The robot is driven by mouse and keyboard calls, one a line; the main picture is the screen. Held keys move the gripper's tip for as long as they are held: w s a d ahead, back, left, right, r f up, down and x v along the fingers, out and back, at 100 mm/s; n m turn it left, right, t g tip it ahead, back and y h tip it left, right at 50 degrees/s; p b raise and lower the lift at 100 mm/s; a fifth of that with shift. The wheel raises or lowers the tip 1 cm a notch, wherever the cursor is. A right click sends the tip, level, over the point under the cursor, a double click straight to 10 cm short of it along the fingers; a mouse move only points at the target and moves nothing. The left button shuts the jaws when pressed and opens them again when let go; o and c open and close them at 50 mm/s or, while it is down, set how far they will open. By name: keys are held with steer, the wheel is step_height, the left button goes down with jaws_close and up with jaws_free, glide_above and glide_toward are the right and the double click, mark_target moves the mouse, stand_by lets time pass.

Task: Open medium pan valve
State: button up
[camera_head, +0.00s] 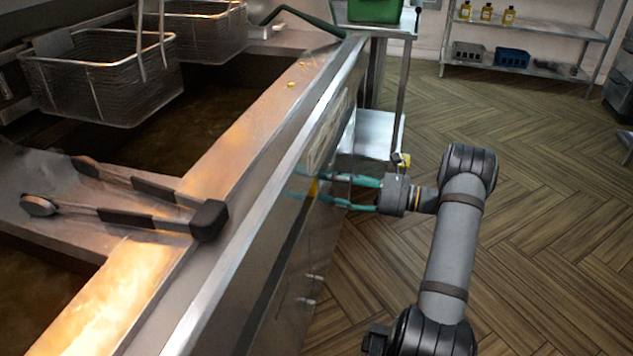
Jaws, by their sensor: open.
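My gripper (303,184) is at the front face of the fryer range (322,165), beside the metal top edge. Its two teal fingers are spread apart and point left toward the front panel. No other valve can be made out clearly on the front.
Wire fry baskets (100,80) hang over the oil vats at the upper left. Tongs (150,215) with dark handles lie across the vat divider. A cart with a green bin (375,10) stands behind.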

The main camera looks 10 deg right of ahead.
mark_target(316, 181)
steer(key=v, duration=0.7)
steer(key=shift+d, duration=0.2)
steer(key=shift+s, duration=0.1)
steer(key=x, duration=1.2)
